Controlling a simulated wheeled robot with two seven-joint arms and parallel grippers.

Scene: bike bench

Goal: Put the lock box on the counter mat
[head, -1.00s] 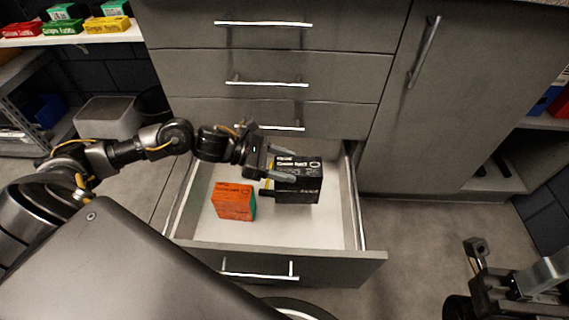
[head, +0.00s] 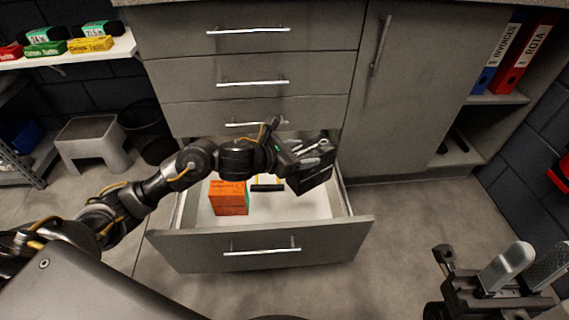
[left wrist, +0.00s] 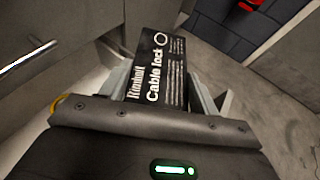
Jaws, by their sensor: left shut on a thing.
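The lock box (head: 312,178) is black with white print and is held tilted at the right part of the open drawer. In the left wrist view the lock box (left wrist: 160,72) shows the words "Cable lock". My left gripper (head: 312,153) is shut on it, with one finger on each side of the box. My right gripper (head: 508,268) is at the lower right, empty, its two fingers apart. The counter mat is not in view; only a thin front edge of the counter (head: 190,2) shows at the top.
The open drawer (head: 262,248) also holds an orange box (head: 228,198) and a dark item with yellow (head: 268,187). A grey stool (head: 90,140) and a black bin (head: 148,130) stand at left. Binders (head: 520,58) stand on a right shelf. The floor at right is clear.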

